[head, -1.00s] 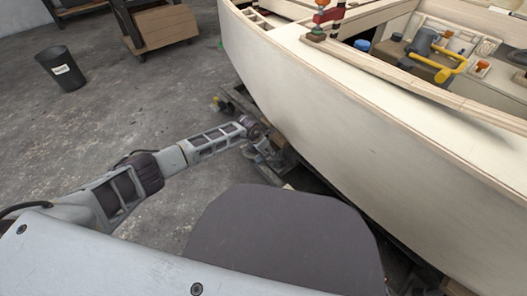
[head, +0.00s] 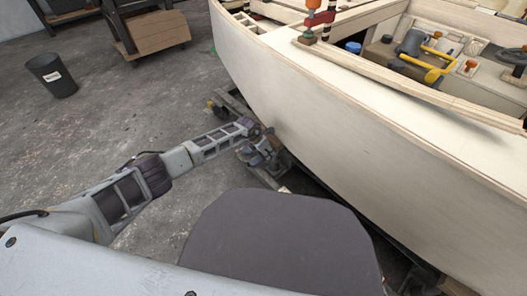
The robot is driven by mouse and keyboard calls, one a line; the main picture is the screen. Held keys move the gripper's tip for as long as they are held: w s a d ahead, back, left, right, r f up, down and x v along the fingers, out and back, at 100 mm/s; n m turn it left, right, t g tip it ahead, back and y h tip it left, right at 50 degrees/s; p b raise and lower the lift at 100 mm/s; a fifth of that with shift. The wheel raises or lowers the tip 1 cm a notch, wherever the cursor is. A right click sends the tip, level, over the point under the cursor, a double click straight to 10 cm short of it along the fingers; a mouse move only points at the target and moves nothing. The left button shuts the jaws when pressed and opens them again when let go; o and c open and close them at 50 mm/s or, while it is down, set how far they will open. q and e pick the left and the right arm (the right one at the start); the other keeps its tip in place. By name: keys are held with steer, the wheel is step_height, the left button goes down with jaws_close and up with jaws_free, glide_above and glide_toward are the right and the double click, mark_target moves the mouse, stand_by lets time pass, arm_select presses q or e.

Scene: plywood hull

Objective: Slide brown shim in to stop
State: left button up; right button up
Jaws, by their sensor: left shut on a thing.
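My left gripper (head: 262,156) is low beside the plywood hull (head: 300,120), at the cradle timbers under its lower edge. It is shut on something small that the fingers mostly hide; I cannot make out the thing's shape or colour. A brownish block (head: 284,158) shows just right of the fingers, under the hull; I cannot tell whether it is the brown shim or part of the cradle. No stop can be made out from here. My right gripper is not in view.
The cradle (head: 228,106) runs beneath the hull on the floor. A dark bin (head: 52,72) and a cart with boxes (head: 150,34) stand at the back left. The floor at left is clear.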

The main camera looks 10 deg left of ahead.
arm_select(q)
steer(key=shift+w+r, duration=0.1)
steer(key=o, duration=1.2)
steer(key=shift+d, duration=0.1)
steer(key=shift+c, duration=0.2)
